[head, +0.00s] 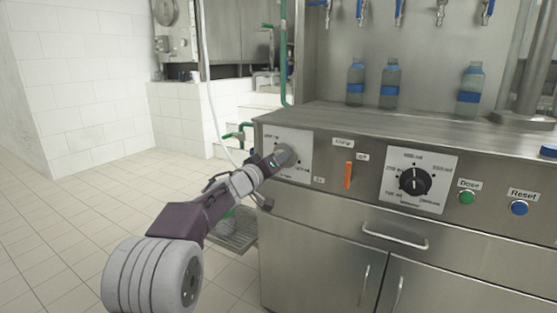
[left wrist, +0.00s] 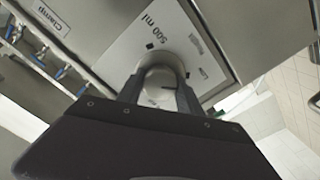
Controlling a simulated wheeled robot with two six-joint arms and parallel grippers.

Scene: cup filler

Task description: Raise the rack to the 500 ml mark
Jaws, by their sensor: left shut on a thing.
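A grey round knob (head: 287,153) sits on a white label plate (head: 300,170) at the left end of the steel machine's front. My left gripper (head: 275,162) is shut on this knob. In the left wrist view the two dark fingers of my left gripper (left wrist: 160,96) stand either side of the knob (left wrist: 161,76). The plate (left wrist: 200,35) there reads "500 ml" beside a small black mark. A dark line shows on the knob, partly between the fingers. I cannot clearly pick out the rack. My right gripper is not in view.
An orange lever (head: 348,175), a black dial (head: 414,181), a green Dose button (head: 467,197) and a blue Reset button (head: 519,208) line the front. Blue-labelled bottles (head: 389,83) stand on top. A drawer handle (head: 395,236) juts out below. The tiled floor at left is open.

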